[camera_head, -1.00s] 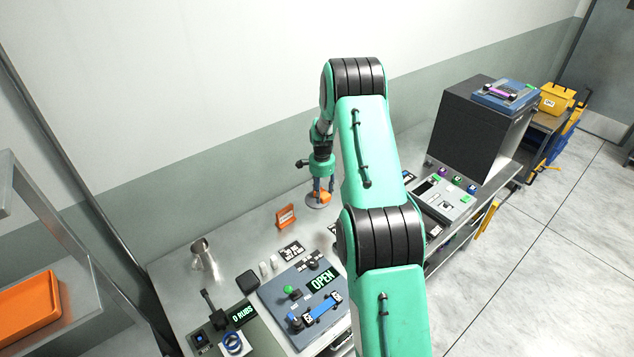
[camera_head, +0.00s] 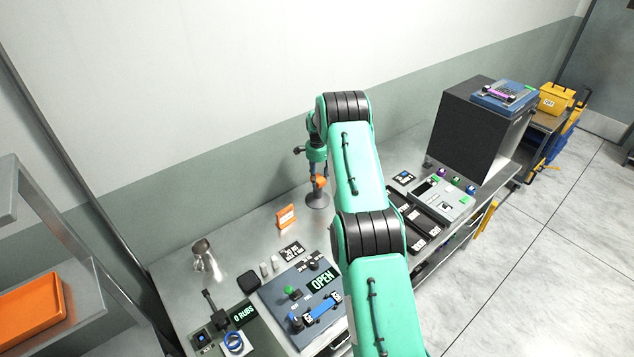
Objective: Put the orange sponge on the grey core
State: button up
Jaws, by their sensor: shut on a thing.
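My gripper (camera_head: 318,179) is shut on the orange sponge (camera_head: 321,182), near the back of the bench. It holds the sponge above a round grey dish (camera_head: 317,201). The sponge is small in this view and partly covered by the fingers. Two small pale grey cylinders (camera_head: 270,264) stand on the bench farther left. I cannot tell whether either of them is the grey core.
An orange sign (camera_head: 286,217) stands left of the dish. A metal jug (camera_head: 203,255), a panel reading OPEN (camera_head: 322,280) and a device reading 0 RUBS (camera_head: 242,316) are nearer the front left. My arm hides the bench's middle.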

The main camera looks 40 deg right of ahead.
jog(key=shift+w+d, duration=0.25)
jog(key=shift+w, duration=0.25)
jog(key=shift+f+p, duration=0.5)
jog(key=shift+f, duration=1.25)
jog(key=shift+f, duration=0.15)
jog(key=o, duration=1)
jog(key=shift+c, duration=0.2)
notch_tip(320, 180, up, 12)
jog(key=shift+r+b, duration=0.15)
jog(key=shift+b, duration=0.9)
